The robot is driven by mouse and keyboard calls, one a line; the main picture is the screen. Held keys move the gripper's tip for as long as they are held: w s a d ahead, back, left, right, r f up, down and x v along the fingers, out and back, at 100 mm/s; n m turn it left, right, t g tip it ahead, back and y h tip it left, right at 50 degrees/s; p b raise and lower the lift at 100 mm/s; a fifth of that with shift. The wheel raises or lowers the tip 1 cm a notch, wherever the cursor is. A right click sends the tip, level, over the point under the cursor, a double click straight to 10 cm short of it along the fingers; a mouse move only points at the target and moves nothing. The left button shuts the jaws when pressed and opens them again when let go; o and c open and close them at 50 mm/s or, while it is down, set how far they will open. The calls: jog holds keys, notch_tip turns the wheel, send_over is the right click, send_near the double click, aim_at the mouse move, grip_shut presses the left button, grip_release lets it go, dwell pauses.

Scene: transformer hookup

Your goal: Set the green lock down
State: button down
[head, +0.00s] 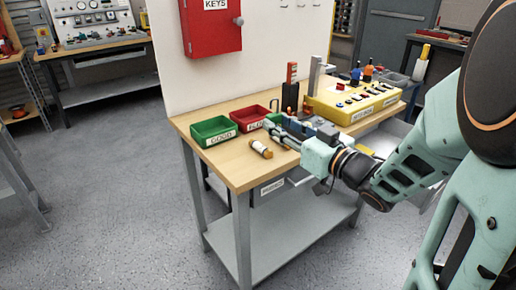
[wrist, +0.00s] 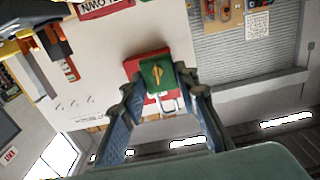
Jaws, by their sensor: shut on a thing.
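The green lock (wrist: 150,76) is a small green block with a brass keyhole and a metal shackle. In the wrist view it sits between the fingertips of my gripper (wrist: 160,86), which is shut on it. In the head view my gripper (head: 270,129) is low over the wooden workbench (head: 238,170), just in front of the red bin. A bit of green shows at its fingertips there; I cannot tell whether the lock touches the bench.
A green bin (head: 213,131) and a red bin (head: 249,117) stand at the bench's left. A small cylinder (head: 261,149) lies near the front edge. A yellow box (head: 352,101) and upright tools stand behind my arm. The red key cabinet (head: 211,26) hangs on the white panel.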

jog(key=w+a+f+b, duration=0.2)
jog(key=w+a+f, duration=0.2)
jog(key=a, duration=0.2)
jog(key=b, duration=0.2)
send_over(242, 159)
jog(key=f, duration=0.4)
jog(key=shift+s+d+f, duration=0.15)
jog(key=shift+s+f, duration=0.05)
jog(key=shift+f, duration=0.15)
jog(key=shift+w+f+b, duration=0.15)
jog(key=shift+f+b, duration=0.4)
jog(key=shift+f, duration=1.15)
jog(key=shift+f+b, duration=0.25)
jog(key=shift+b, duration=0.05)
jog(key=c, duration=1.5)
grip_release()
jog(key=shift+r, duration=0.15)
